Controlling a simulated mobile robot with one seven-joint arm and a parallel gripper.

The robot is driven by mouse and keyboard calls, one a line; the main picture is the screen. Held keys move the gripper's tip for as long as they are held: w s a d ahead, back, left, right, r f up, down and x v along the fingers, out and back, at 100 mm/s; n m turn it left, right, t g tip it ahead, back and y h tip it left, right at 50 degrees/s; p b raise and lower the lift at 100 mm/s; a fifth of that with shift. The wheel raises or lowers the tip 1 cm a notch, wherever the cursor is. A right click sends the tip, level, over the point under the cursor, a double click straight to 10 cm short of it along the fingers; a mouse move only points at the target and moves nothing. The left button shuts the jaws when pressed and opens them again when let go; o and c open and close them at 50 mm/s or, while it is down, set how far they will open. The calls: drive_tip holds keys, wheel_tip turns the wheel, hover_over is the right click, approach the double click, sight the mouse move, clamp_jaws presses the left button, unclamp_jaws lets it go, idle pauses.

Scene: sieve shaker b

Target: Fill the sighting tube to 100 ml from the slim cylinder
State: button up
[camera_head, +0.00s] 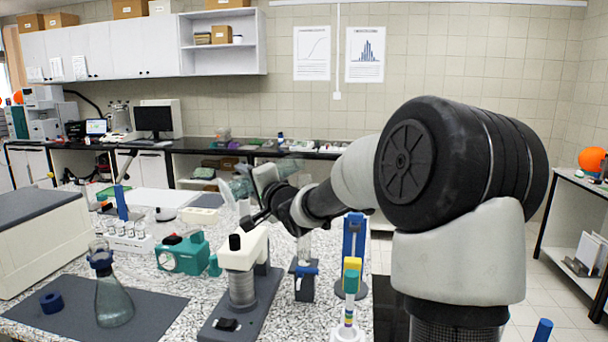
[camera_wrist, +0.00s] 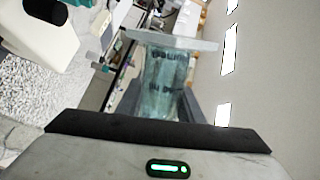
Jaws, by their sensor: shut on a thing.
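My gripper (camera_head: 257,186) is shut on a clear, greenish cylinder (camera_head: 240,187), held above the bench behind the white-headed instrument. In the wrist view the cylinder (camera_wrist: 165,75) sits between the dark fingers, with printed marks on its wall and a wide flat flange at its far end. It looks tilted; its liquid level cannot be read.
A white-headed instrument (camera_head: 242,258) on a grey base stands close in front of the cylinder. A blue stand (camera_head: 353,240) and a banded tube (camera_head: 350,290) are to the right. A conical flask (camera_head: 114,302) stands on the dark mat (camera_head: 160,308) at left. A teal device (camera_head: 183,254) is behind.

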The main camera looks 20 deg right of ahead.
drive_tip(key=shift+d+r+m+p, duration=0.15)
drive_tip(key=shift+r+m+p, duration=1.15)
drive_tip(key=shift+p, duration=1.7)
idle(1.9)
wheel_tip(320, 180, down, 14)
drive_tip(key=d+n+b, duration=0.3)
drive_tip(key=n+b, duration=1.1)
drive_tip(key=b, duration=0.6)
drive_tip(key=r+n+p, duration=0.1)
drive_tip(key=r, duration=0.1)
drive_tip(key=r+n+p, duration=0.1)
drive_tip(key=r+p, duration=0.1)
drive_tip(key=r+n+p, duration=0.1)
drive_tip(key=r+p, duration=0.1)
drive_tip(key=shift+w+d+r+n, duration=0.15)
drive_tip(key=shift+w+d+n, duration=0.15)
drive_tip(key=shift+w+d, duration=0.1)
